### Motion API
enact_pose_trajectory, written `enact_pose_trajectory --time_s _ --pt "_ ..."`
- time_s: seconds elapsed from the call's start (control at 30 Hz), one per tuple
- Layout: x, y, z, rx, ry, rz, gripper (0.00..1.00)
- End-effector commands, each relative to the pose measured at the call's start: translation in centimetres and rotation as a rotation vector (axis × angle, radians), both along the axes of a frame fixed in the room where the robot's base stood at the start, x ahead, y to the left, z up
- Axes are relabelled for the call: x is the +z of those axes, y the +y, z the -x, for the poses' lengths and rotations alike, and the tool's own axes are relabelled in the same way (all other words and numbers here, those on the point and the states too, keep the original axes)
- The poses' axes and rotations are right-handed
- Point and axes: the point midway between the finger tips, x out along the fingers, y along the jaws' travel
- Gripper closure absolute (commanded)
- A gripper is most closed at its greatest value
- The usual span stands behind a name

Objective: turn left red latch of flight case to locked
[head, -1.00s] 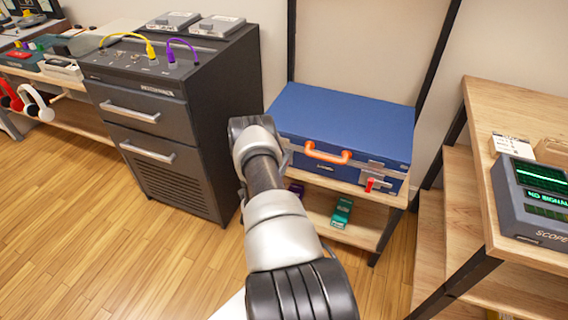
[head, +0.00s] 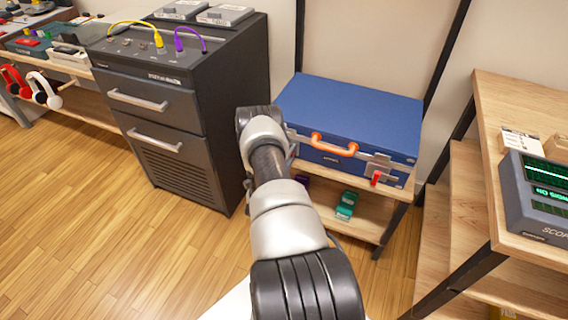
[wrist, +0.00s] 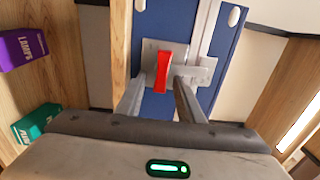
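The blue flight case (head: 350,110) lies closed on a wooden shelf, with an orange handle (head: 334,146) on its front. Its right red latch (head: 376,178) hangs down from a metal plate. My arm hides the left latch and my gripper in the head view. In the wrist view a red latch lever (wrist: 162,72), apparently the left one, lies on a metal plate (wrist: 182,52), roughly along the case's pale seam. My gripper (wrist: 161,84) is open, its fingers on either side of the lever with gaps; I cannot tell whether it touches the plate.
A purple box (wrist: 22,48) and a green box (wrist: 35,122) sit on the shelf below the case. A dark amp cabinet (head: 180,110) stands close to the left of my arm. A wooden stand (head: 480,200) with a scope (head: 540,195) is on the right.

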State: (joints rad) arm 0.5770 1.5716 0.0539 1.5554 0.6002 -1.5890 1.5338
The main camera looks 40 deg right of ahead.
Motion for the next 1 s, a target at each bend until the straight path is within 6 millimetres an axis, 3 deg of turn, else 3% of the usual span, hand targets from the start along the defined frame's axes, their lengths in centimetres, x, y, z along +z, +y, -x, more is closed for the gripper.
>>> enact_pose_trajectory --time_s 0.17,0.7,1.0 --pt "0.2 2.4 0.9 0.002 0.003 -0.003 0.66" --pt "0.1 13.8 5.6 0.003 0.002 -0.002 0.66" --pt "0.0 15.9 6.5 0.002 0.000 -0.001 0.66"
